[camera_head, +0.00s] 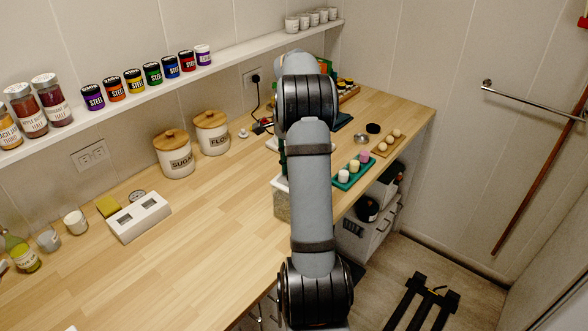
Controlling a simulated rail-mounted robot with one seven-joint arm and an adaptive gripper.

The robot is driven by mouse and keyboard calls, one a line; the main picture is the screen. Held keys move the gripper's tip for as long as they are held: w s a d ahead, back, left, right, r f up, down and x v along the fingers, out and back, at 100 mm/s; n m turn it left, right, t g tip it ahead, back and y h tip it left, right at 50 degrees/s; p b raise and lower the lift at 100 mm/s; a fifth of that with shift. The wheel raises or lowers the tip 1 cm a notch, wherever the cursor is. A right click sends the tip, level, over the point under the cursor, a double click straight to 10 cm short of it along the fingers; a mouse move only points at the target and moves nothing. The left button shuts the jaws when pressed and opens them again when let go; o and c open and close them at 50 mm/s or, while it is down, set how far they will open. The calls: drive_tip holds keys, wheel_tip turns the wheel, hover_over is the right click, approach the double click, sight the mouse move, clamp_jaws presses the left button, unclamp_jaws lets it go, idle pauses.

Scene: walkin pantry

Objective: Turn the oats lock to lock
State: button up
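A clear container with pale grainy contents (282,204) stands near the front edge of the counter. My arm hides its right side, and I see no label on it. It may be the oats container, but I cannot tell. No lock shows clearly on it. My arm rises through the middle of the view and bends away toward the back of the counter. My gripper is hidden behind the arm, so its state does not show.
The sugar jar (176,158), flour jar (211,134) and white double-welled box (140,217) stand there. A shelf (150,93) holds jars.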

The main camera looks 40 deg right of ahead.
wheel_tip(320, 180, up, 12)
idle(0.6)
idle(0.5)
wheel_tip(320, 180, down, 12)
idle(0.8)
drive_tip(key=shift+r, duration=0.1)
